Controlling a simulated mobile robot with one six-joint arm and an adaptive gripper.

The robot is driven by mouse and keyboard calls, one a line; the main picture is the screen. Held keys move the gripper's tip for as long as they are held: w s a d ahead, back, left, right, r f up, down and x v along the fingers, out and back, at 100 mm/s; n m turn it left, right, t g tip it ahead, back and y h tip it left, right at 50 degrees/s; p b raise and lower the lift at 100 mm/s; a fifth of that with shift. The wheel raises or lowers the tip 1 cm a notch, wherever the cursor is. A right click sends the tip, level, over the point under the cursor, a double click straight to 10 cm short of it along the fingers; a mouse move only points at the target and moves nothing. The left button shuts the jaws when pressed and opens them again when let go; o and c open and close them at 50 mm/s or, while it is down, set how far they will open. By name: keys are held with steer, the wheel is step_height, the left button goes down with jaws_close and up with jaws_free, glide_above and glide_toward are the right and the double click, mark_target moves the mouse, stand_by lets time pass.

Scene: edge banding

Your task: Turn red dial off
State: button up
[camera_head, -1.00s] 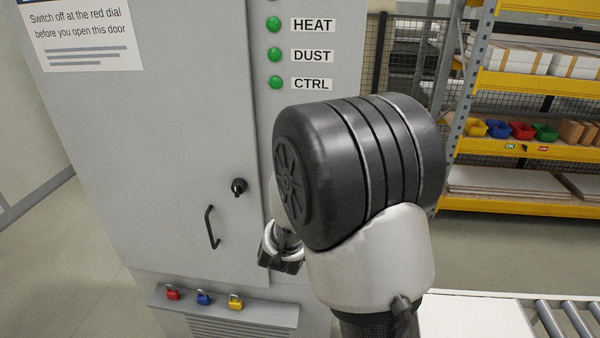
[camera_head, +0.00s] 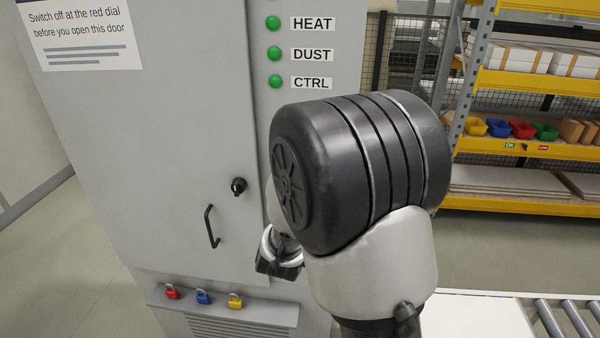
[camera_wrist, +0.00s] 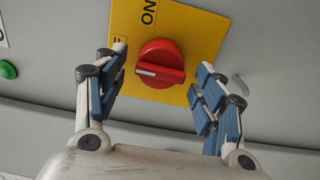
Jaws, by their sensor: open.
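The red dial (camera_wrist: 160,64) shows in the wrist view on a yellow plate (camera_wrist: 185,22). Its grip bar lies nearly level in the picture, with a white mark at its left end. My gripper (camera_wrist: 163,75) is open, with one finger on each side of the dial and a gap to both. I cannot tell how far the fingertips are from the plate. In the head view my arm hides the dial.
The grey cabinet (camera_head: 150,150) has a black door handle (camera_head: 211,226), a black lock (camera_head: 238,187) and green lamps. Red, blue and yellow padlocks (camera_head: 204,297) hang on a ledge below. A roller conveyor (camera_head: 560,318) and a yellow shelf rack (camera_head: 540,145) stand at the right.

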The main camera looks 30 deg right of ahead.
steer(key=v, duration=0.6)
steer(key=shift+s, duration=0.1)
steer(key=s+a+f+m+g+y+b, duration=0.3)
steer(key=s+a+m+y+b, duration=0.15)
steer(key=a+y, duration=0.6)
steer(key=s+f+m+g+b, duration=0.1)
steer(key=s+f+m+g, duration=0.1)
steer(key=s, duration=0.9)
steer(key=s+a+f+m+g+b, duration=0.1)
steer(key=s+f+m+g, duration=0.2)
steer(key=s, duration=0.9)
steer(key=shift+s+a+f+m+g, duration=0.15)
steer(key=shift+a+f+m+g, duration=0.15)
steer(key=shift+m+g, duration=0.75)
steer(key=shift+h, duration=0.25)
